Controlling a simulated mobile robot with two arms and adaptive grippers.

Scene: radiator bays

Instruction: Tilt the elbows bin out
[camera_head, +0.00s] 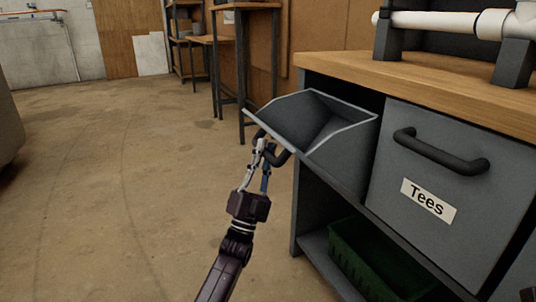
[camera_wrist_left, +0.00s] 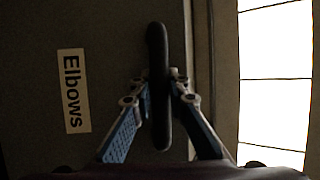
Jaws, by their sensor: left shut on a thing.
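The elbows bin (camera_head: 306,122) is a grey tilt-out bin at the left end of the workbench. It leans out from the bench with its open top showing, and its inside looks empty where I can see it. In the left wrist view its front (camera_wrist_left: 110,40) carries a label reading "Elbows" (camera_wrist_left: 74,91). My left gripper (camera_head: 266,146) is shut on the bin's dark bar handle (camera_head: 279,158). In the left wrist view the fingers sit on both sides of the handle (camera_wrist_left: 158,60). My right gripper is not in view.
The shut "Tees" bin (camera_head: 390,165) with its handle (camera_head: 440,154) is beside it to the right. A green crate (camera_head: 372,262) sits on the shelf below. White pipe (camera_head: 440,22) lies in supports on the wooden benchtop (camera_head: 420,80). Floor to the left is clear.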

